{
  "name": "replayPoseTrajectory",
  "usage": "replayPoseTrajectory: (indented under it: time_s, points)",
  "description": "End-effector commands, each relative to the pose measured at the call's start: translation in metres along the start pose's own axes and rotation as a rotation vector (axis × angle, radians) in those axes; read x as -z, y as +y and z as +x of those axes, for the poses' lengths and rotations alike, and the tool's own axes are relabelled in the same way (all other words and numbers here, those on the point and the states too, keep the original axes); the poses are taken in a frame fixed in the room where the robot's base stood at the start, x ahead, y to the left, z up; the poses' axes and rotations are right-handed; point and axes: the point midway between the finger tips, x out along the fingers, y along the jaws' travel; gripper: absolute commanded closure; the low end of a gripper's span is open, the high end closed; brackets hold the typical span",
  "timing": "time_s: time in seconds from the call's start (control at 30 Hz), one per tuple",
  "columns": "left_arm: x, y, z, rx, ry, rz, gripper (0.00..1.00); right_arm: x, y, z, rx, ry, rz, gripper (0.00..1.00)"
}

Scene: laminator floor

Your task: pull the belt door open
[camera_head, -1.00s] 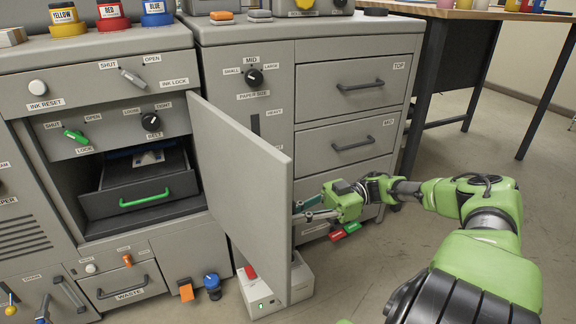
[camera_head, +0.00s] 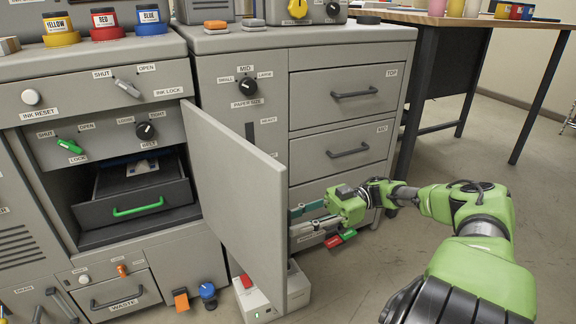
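The belt door (camera_head: 235,190) is a flat grey panel. It stands swung out from the right side of the machine's belt bay, and the bay is uncovered. Inside the bay is a dark drawer (camera_head: 100,213) with a green handle (camera_head: 138,206). My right gripper (camera_head: 296,221) is just right of the door's outer edge, on the side facing the drawer cabinet. Its two fingers are apart with a gap between them, and nothing shows between them. The fingertips lie close to the door edge; I cannot tell whether they touch it. My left gripper is out of view.
A grey drawer cabinet (camera_head: 305,100) stands right behind the door and my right gripper. A small white box (camera_head: 262,305) sits on the floor under the door. Red and green tags (camera_head: 340,238) show below the gripper. Open floor lies to the right.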

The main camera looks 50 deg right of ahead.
Motion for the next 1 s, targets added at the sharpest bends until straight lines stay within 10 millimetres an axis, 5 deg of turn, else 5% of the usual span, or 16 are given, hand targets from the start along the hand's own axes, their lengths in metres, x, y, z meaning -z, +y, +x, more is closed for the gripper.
replayPoseTrajectory:
  time_s: [0.4,1.0]
  points:
    - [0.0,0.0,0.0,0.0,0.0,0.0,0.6,0.0,0.0,-0.048,-0.001,-0.001,0.0,0.73]
    - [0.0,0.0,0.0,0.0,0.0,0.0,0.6,-0.001,0.0,-0.051,0.0,-0.001,0.002,0.73]
